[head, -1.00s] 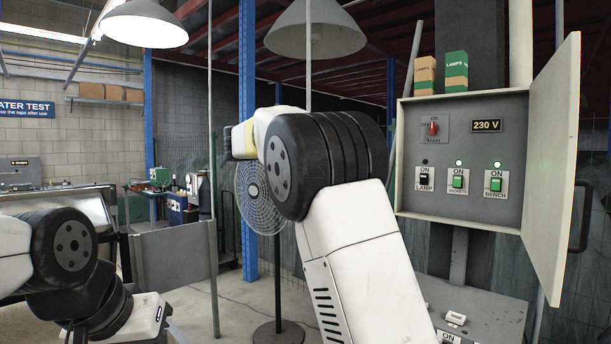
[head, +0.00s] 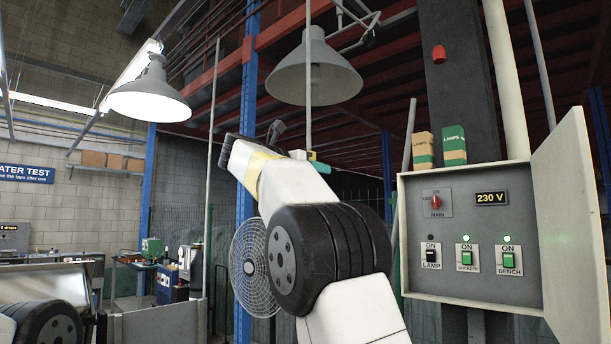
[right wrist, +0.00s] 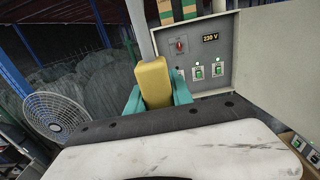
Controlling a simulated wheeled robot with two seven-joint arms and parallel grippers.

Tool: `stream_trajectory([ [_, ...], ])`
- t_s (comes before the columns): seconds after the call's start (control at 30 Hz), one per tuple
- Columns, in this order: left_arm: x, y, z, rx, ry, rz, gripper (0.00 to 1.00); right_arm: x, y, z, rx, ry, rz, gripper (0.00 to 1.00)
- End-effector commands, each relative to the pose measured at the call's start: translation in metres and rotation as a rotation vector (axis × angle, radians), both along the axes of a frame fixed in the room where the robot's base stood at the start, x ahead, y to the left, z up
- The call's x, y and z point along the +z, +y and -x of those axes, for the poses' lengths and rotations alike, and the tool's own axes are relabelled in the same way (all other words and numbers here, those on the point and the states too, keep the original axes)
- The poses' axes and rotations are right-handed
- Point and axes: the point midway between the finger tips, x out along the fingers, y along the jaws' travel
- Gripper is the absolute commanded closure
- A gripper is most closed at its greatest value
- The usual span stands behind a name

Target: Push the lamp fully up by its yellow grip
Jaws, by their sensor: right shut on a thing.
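The lamp with the unlit grey shade (head: 314,75) hangs at the upper middle of the head view, its thin rod (head: 308,122) running down to my right gripper. My right gripper (head: 316,167) is partly hidden by my own arm; a teal finger shows beside the rod. In the right wrist view, my right gripper (right wrist: 157,98) has its teal fingers closed on both sides of the yellow grip (right wrist: 154,80), which sits upright on the grey rod.
An open switch panel (head: 467,215) stands at right with its door (head: 565,215) swung out; two small boxes (head: 438,148) rest on top. A fan (head: 255,265) stands behind my right arm. A lit lamp (head: 150,98) hangs at left.

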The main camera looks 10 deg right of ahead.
Motion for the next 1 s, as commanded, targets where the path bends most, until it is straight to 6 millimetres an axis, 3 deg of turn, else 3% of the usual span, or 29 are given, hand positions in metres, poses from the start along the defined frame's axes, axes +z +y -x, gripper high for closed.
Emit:
stream_trajectory([
  [0.2,0.000,0.000,0.000,0.000,0.000,0.000,1.00,0.008,-0.001,0.002,0.004,-0.014,0.012,1.00],
  [0.23,0.000,0.000,0.000,0.000,0.000,0.000,1.00,0.008,-0.001,0.002,0.005,-0.014,0.012,0.71],
  [0.33,0.000,0.000,0.000,0.000,0.000,0.000,1.00,0.007,-0.001,0.001,0.005,-0.014,0.010,0.51],
  [0.7,0.000,0.000,0.000,0.000,0.000,0.000,1.00,0.005,0.003,0.003,0.005,-0.009,0.006,0.51],
  [1.0,0.000,0.000,0.000,0.000,0.000,0.000,1.00,0.005,0.041,0.031,0.008,-0.008,0.007,0.51],
])
